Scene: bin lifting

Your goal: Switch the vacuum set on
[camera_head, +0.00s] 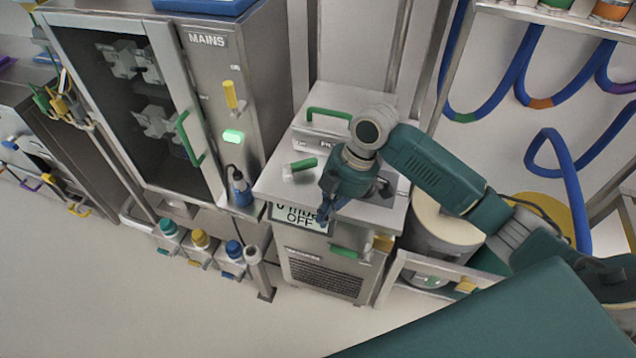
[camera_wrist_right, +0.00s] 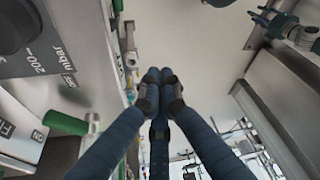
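The vacuum set (camera_head: 284,187) is a steel cabinet in the middle of the head view. Its front display (camera_head: 290,214) reads "0 mbar OFF", partly covered by my right gripper (camera_head: 323,216). A green-handled lever (camera_head: 304,164) lies on its top; a green handle also shows in the right wrist view (camera_wrist_right: 64,122). The right wrist view shows a black knob (camera_wrist_right: 14,24) beside a "200 mbar" scale. My right gripper's blue fingers (camera_wrist_right: 158,77) meet at their tips with nothing visible between them, in front of the cabinet's front edge. My left gripper is not in view.
A glass-doored cabinet marked "MAINS" (camera_head: 206,41) stands to the left, with a yellow lever (camera_head: 230,95) and a lit green lamp (camera_head: 233,136). Blue hoses (camera_head: 567,80) hang at right. The floor in front is clear.

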